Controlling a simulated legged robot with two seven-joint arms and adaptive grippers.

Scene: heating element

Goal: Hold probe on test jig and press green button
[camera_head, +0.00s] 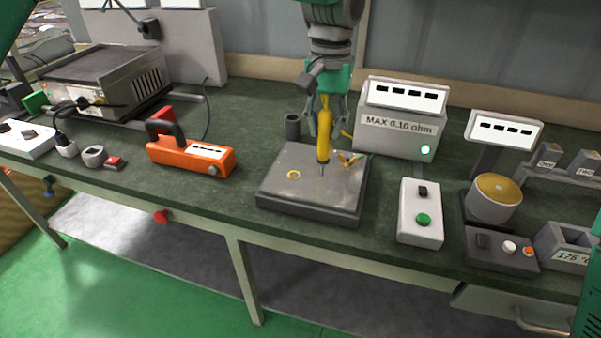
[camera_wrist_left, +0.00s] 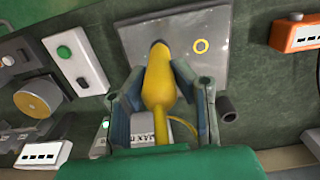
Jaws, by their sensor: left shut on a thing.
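My left gripper (camera_head: 324,126) reaches down from the top of the head view and is shut on the yellow probe (camera_head: 323,145). The probe is close to upright, tip down, over the grey test jig (camera_head: 285,205). Its thin tip is at or just above the plate; I cannot tell if it touches. A yellow ring mark lies left of the tip. In the left wrist view the probe (camera_wrist_left: 158,82) sits between both fingers, in front of the jig plate (camera_wrist_left: 205,70). The green button (camera_head: 423,219) is on a white box right of the jig. My right gripper is not in view.
A meter labelled "MAX 0.10 ohm" (camera_head: 400,115) with a lit green light stands behind, right of the gripper. An orange tool (camera_head: 190,155) lies left of the jig. A dark cup (camera_head: 292,127) stands behind the jig. A pot with a yellow top (camera_head: 495,195) stands at right.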

